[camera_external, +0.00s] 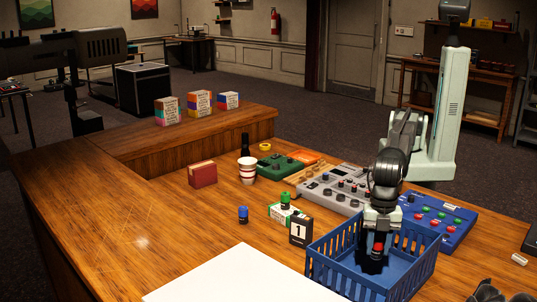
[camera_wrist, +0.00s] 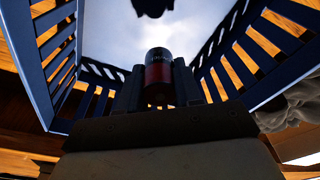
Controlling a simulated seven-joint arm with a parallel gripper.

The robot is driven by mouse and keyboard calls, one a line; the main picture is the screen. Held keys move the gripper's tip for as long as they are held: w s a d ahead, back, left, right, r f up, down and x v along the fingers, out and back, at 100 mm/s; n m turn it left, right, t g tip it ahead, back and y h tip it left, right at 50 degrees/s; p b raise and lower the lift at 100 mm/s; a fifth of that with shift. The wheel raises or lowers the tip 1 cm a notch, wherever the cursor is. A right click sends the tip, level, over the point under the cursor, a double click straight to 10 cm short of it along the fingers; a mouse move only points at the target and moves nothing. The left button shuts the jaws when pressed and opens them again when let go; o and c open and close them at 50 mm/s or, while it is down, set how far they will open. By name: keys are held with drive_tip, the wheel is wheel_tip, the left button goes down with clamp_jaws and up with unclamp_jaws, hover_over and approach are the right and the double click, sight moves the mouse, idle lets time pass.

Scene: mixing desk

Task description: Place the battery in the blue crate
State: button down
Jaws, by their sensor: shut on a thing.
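The battery (camera_wrist: 158,72) is a small upright cylinder, red with a dark band, held between my gripper's fingers in the wrist view. A bit of its red also shows in the external view (camera_external: 378,247). The blue crate (camera_external: 333,277) has slatted walls and stands at the front right of the desk. My gripper (camera_external: 375,262) points down inside the crate's opening, shut on the battery. The crate walls (camera_wrist: 52,72) rise on both sides of it in the wrist view. The battery's lower end and its gap to the crate floor are hard to tell.
A black-and-white box marked 1 (camera_external: 300,229) stands close to the crate's left side. A blue pedal box (camera_external: 450,222) and a grey mixer (camera_external: 335,190) lie behind it. A white sheet (camera_external: 235,277) covers the front desk. A dark shape (camera_wrist: 152,7) shows at the wrist view's top.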

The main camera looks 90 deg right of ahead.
sight(379, 236)
drive_tip(key=shift+f, duration=3.9)
drive_tip(key=c, duration=0.8)
unclamp_jaws()
drive_tip(key=shift+f, duration=0.15)
drive_tip(key=shift+o, duration=0.2)
drive_tip(key=r, duration=0.4)
drive_tip(key=d+r, duration=0.1)
drive_tip(key=r, duration=0.7)
drive_tip(key=shift+s+d+r, duration=0.1)
drive_tip(key=shift+d, duration=0.1)
